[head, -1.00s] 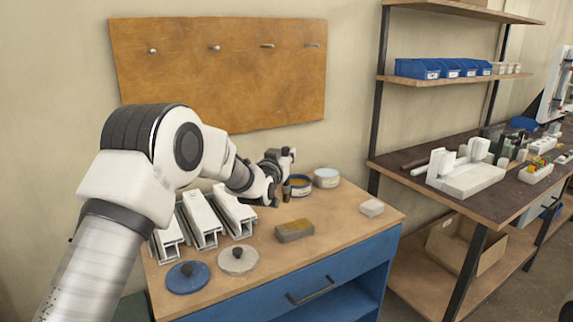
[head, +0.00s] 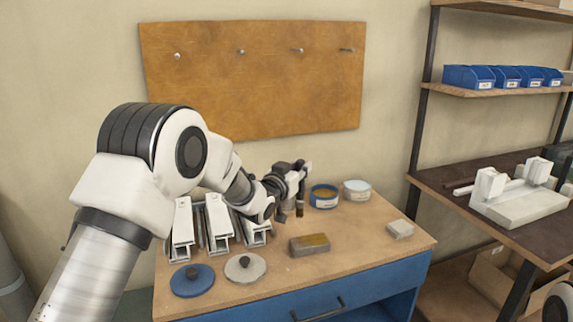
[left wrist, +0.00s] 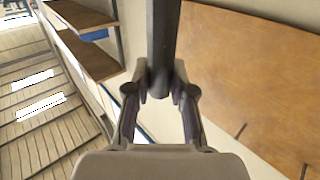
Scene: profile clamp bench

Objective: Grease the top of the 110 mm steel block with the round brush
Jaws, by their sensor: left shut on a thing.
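My left gripper (head: 299,174) is shut on the dark handle (left wrist: 163,40) of a brush, seen close up in the left wrist view between the fingers (left wrist: 158,90). In the head view the brush's brownish tip (head: 299,210) points down, left of the open blue tin (head: 323,203) with yellow-brown content. A grey steel block (head: 309,249) lies in front of the tins, with a yellow-brown film across much of its top. The brush is above and behind the block, apart from it. Its length cannot be read. My right gripper is not in view.
A pale tin (head: 357,191) stands right of the blue one. A blue lid (head: 192,281) and a grey lid (head: 245,268) lie at the front left, before white profiles (head: 218,222). A small pale block (head: 400,229) lies at the right. A pegboard (head: 250,80) hangs behind.

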